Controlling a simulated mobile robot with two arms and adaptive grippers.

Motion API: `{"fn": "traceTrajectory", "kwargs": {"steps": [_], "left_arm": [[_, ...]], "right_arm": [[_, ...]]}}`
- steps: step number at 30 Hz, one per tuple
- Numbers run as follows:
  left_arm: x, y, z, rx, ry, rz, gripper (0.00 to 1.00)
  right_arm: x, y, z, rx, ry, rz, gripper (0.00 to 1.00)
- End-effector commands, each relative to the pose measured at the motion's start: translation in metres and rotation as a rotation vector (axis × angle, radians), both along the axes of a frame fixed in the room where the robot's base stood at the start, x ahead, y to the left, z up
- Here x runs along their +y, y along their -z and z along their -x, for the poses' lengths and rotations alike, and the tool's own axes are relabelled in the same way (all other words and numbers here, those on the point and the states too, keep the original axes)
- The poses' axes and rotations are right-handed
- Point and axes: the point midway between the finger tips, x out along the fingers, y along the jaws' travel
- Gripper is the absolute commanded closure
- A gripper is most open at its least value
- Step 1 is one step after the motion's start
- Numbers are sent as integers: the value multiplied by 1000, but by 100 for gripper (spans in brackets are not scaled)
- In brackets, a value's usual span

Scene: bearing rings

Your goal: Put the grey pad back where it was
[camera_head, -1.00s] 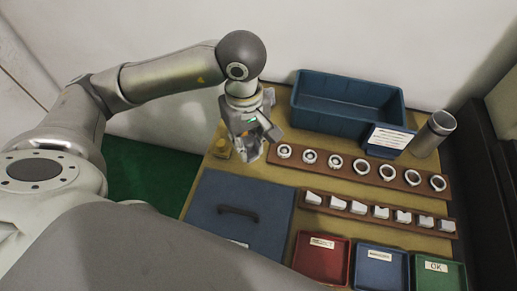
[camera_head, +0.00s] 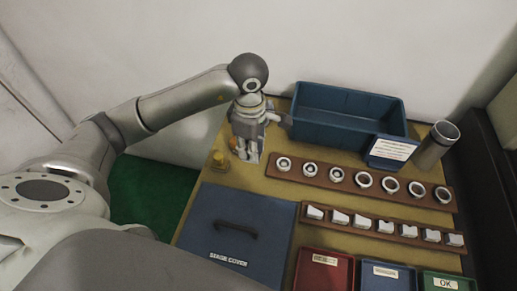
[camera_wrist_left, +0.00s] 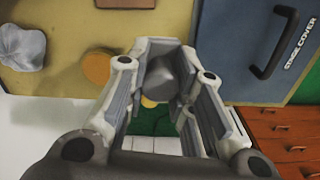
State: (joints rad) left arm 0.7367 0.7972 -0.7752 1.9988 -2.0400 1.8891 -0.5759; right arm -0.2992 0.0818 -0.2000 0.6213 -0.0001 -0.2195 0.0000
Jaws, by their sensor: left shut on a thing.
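My left gripper (camera_head: 247,148) is above the far left corner of the mustard-topped bench, left of the blue bin. In the left wrist view its fingers (camera_wrist_left: 170,95) are shut on a dark grey rounded piece, which looks like the grey pad (camera_wrist_left: 168,80). In the head view the gripper hides most of the pad. I cannot tell whether the pad touches the bench. My right gripper is not in view.
A yellow piece (camera_head: 219,161) stands close left of the gripper. A crumpled grey lump (camera_wrist_left: 22,46) lies nearby. The blue stage cover (camera_head: 236,226) is in front. The blue bin (camera_head: 345,112), ring rack (camera_head: 322,178) and block rack (camera_head: 385,232) are right.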

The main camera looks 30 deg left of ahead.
Motion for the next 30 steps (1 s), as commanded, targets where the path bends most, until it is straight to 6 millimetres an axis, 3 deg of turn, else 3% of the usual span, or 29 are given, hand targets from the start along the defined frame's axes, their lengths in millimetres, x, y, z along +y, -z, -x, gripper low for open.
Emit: {"fn": "traceTrajectory", "kwargs": {"steps": [6,12,19,25,30], "left_arm": [[6,32,-34,4,-1,2,100],[11,54,-53,1,0,1,100],[12,64,-60,1,1,1,100],[12,91,-61,4,1,2,100],[13,96,-62,-1,2,0,100]], "right_arm": [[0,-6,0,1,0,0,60],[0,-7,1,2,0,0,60],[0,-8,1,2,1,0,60],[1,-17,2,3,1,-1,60],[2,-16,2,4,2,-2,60]]}}
